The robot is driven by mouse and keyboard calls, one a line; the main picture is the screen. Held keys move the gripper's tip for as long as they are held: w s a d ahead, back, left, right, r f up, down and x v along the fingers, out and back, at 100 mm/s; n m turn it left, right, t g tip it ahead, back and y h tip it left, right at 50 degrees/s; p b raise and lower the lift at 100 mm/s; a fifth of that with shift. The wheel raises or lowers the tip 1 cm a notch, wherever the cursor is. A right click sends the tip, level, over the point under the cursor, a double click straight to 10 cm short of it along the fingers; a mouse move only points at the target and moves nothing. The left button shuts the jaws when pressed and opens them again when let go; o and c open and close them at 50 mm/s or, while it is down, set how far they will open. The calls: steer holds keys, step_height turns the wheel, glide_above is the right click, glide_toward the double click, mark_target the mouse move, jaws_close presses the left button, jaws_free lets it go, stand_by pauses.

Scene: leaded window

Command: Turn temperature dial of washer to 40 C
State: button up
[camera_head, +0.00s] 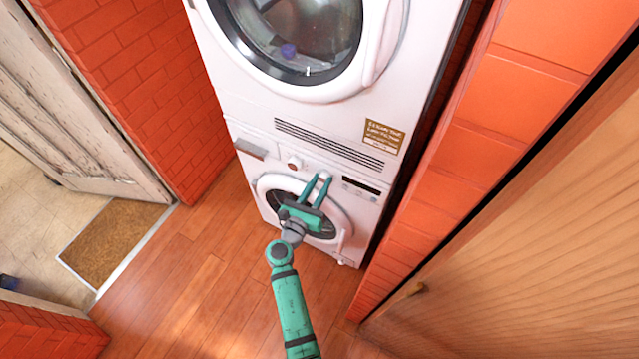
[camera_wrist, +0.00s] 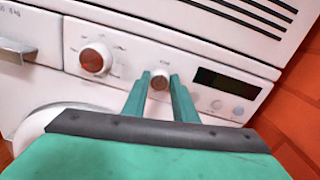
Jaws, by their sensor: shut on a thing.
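The washer (camera_head: 352,218) is the lower white machine in the head view, with a round door and a control panel along its top. On the panel in the wrist view, a small round dial (camera_wrist: 159,81) sits between the fingertips of my gripper (camera_wrist: 159,82). My gripper is shut on this dial; it also shows reaching the panel in the head view (camera_head: 322,179). A larger dial with a red-brown face (camera_wrist: 95,60) sits to its left. A dark display (camera_wrist: 227,82) is to its right. The dial's markings are too small to read.
A second white machine (camera_head: 240,95) is stacked on top of the washer. A brick wall (camera_head: 440,205) and a wooden door (camera_head: 530,210) stand close on the right. The wooden floor (camera_head: 190,265) to the left is clear, with a brown doormat (camera_head: 112,240) beyond.

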steer(key=m, duration=0.3)
steer(key=shift+m, duration=0.4)
steer(key=m, duration=0.3)
steer(key=shift+w+m, duration=0.1)
steer(key=shift+m, duration=0.3)
steer(key=m, duration=0.3)
steer(key=shift+m+h, duration=0.3)
steer(key=m, duration=0.2)
steer(key=shift+f+m, duration=0.1)
steer(key=shift+m, duration=0.3)
steer(key=m, duration=0.5)
steer(key=shift+f+m+h, duration=0.1)
steer(key=shift+m+h, duration=0.2)
steer(key=shift+m, duration=0.1)
steer(key=m, duration=0.3)
steer(key=shift+m, duration=0.4)
steer(key=shift+f+m, duration=0.1)
steer(key=shift+m, duration=0.3)
